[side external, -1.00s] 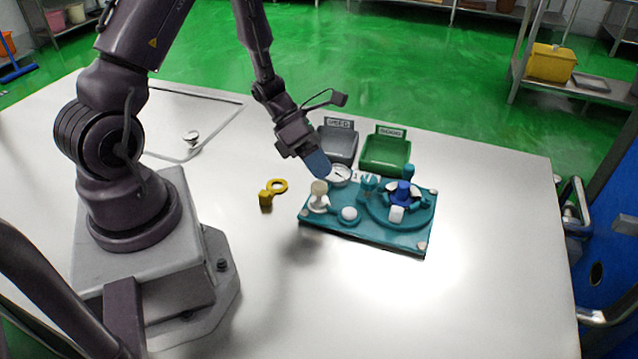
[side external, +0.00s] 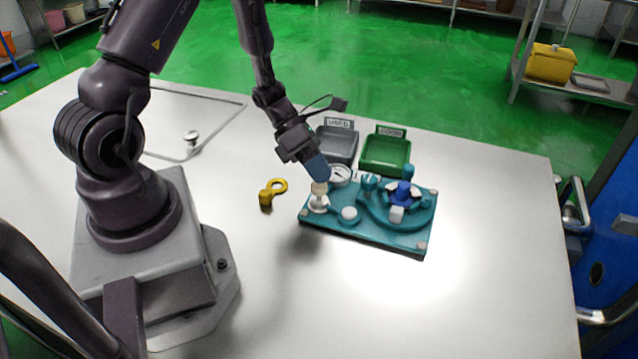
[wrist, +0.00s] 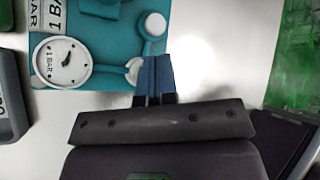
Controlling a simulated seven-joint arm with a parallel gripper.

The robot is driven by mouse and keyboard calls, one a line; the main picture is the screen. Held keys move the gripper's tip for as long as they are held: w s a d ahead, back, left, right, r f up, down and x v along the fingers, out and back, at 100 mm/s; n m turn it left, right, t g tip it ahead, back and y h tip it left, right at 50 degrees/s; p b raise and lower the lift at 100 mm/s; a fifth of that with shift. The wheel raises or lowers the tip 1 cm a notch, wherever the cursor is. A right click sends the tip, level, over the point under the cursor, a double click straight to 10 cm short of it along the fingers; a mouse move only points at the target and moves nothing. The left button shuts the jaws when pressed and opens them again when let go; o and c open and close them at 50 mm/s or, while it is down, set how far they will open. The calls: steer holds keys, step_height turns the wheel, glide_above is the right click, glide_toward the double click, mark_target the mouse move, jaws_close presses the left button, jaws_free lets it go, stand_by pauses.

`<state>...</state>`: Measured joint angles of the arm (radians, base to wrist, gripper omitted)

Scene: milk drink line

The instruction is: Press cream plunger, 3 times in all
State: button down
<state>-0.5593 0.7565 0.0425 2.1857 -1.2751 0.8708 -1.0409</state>
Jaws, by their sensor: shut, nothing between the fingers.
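The cream plunger (side external: 319,189) is a cream-topped knob on a white base at the left end of the teal board (side external: 330,228). My gripper (side external: 321,178) has blue fingers pressed together and points down, with its tips right at the top of the plunger. I cannot tell whether they touch it. In the wrist view the shut fingers (wrist: 154,72) cover part of the plunger, and a pale piece of it (wrist: 133,70) shows beside them.
A white dial gauge (side external: 340,175) is just behind the plunger. A white dome button (side external: 349,215) and a teal round fixture with a blue knob (side external: 403,190) stand to the right. Grey (side external: 338,143) and green (side external: 386,152) trays are behind. A yellow ring piece (side external: 273,190) lies left.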

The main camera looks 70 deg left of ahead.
steer(key=shift+f, duration=0.95)
stand_by(0.6)
steer(key=shift+r, duration=1.5)
steer(key=shift+r, duration=2.55)
step_height(320, 180, up, 4)
steer(key=shift+f, duration=0.15)
stand_by(0.4)
steer(key=shift+f, duration=0.1)
